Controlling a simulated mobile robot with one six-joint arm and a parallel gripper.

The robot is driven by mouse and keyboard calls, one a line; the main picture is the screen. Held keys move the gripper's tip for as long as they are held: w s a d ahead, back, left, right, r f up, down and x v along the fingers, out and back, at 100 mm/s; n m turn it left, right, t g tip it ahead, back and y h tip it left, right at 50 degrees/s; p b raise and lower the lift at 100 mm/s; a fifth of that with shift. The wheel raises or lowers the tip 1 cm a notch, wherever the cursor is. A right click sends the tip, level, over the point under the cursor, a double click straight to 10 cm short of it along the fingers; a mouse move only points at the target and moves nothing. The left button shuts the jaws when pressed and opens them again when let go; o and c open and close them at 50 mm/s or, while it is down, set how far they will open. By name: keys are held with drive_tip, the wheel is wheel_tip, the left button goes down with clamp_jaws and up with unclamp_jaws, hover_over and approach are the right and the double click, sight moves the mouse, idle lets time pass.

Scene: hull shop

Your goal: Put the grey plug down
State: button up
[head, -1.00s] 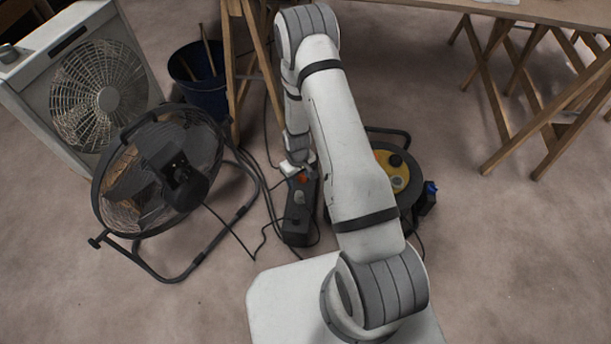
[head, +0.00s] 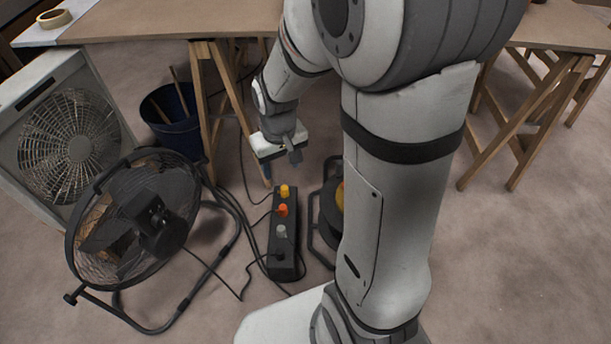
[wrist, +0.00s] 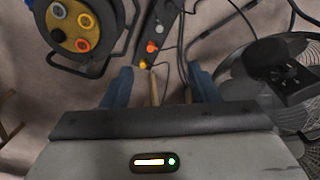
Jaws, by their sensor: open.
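The grey plug (head: 281,231) sits on the black power strip (head: 283,262) on the floor, in line with an orange plug (head: 282,210) and a yellow plug (head: 285,190). The grey plug also shows in the wrist view (wrist: 158,29), near the top of the picture. My gripper (head: 292,157) hangs above the floor, beyond the yellow end of the strip and apart from it. In the wrist view its two blue fingers (wrist: 160,86) are spread wide with nothing held between them.
A black cable reel (wrist: 83,30) lies beside the strip, partly hidden by my arm in the head view. A round floor fan (head: 135,215), a box fan (head: 70,145) and a blue bucket (head: 172,120) stand to the left. Wooden trestle legs (head: 225,105) stand behind; cables cross the floor.

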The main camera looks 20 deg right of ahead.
drive_tip(key=s+d+r+m, duration=0.1)
drive_tip(key=s+r, duration=0.7)
drive_tip(key=s, duration=0.4)
drive_tip(key=shift+d, duration=0.2)
drive_tip(key=shift+w, duration=0.1)
